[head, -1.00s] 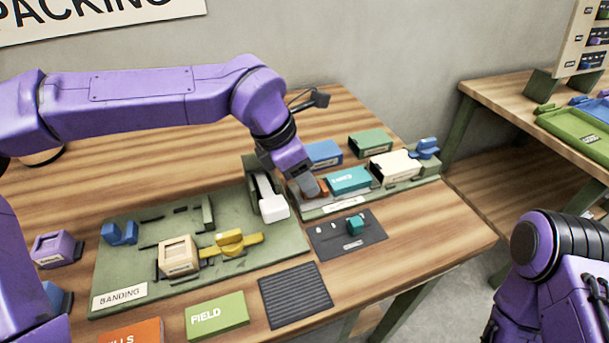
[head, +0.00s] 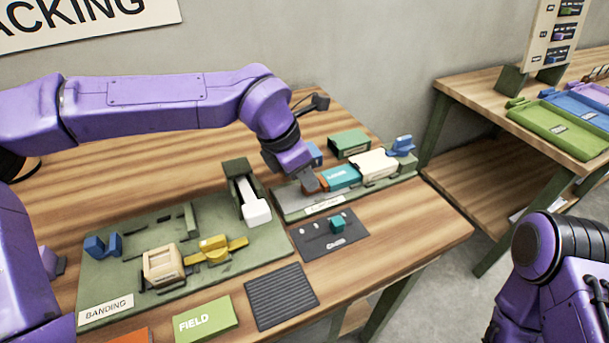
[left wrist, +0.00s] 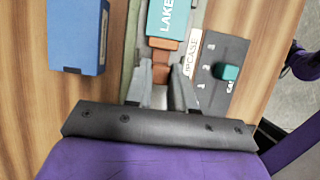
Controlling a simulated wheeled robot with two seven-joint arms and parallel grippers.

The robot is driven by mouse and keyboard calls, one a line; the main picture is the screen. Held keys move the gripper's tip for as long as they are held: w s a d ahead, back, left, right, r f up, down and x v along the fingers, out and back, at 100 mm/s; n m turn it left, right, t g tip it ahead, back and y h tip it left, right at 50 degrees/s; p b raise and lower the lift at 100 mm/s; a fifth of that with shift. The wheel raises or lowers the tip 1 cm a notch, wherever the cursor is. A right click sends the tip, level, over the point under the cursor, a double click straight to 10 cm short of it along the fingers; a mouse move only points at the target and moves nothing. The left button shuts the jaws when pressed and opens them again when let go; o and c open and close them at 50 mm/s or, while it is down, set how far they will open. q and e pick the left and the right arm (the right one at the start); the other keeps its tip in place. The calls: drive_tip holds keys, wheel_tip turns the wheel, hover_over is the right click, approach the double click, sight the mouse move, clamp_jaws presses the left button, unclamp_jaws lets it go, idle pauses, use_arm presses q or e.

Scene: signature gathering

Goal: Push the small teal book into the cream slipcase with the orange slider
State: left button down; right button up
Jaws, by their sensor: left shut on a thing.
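The teal book (head: 341,178) lies flat on the grey-green slipcase fixture (head: 300,203), its far end against or just inside the near opening of the cream slipcase (head: 374,165). I cannot tell how deep it sits. The orange slider (head: 322,184) is at the book's near end. My left gripper (head: 309,185) is shut on the slider. In the left wrist view the slider (left wrist: 163,45) reaches from between my fingertips (left wrist: 161,72) to the teal book (left wrist: 168,16); the slipcase is out of that view. My right arm shows at the right edge, its gripper out of frame.
A blue book (left wrist: 85,35) and a green box (head: 348,142) stand behind the fixture. A blue clamp-like part (head: 402,146) is beyond the slipcase. A dark panel with a teal knob (head: 337,222) lies in front. The banding board (head: 120,278) is at left.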

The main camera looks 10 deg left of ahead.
use_arm(q)
drive_tip(key=shift+w+d+r, duration=0.1)
drive_tip(key=c, duration=1.4)
unclamp_jaws()
drive_tip(key=shift+a, duration=0.2)
drive_tip(key=o, duration=0.4)
drive_tip(key=shift+a, duration=0.1)
drive_tip(key=shift+o, duration=0.2)
drive_tip(key=v, duration=1)
drive_tip(key=shift+s+r, duration=0.2)
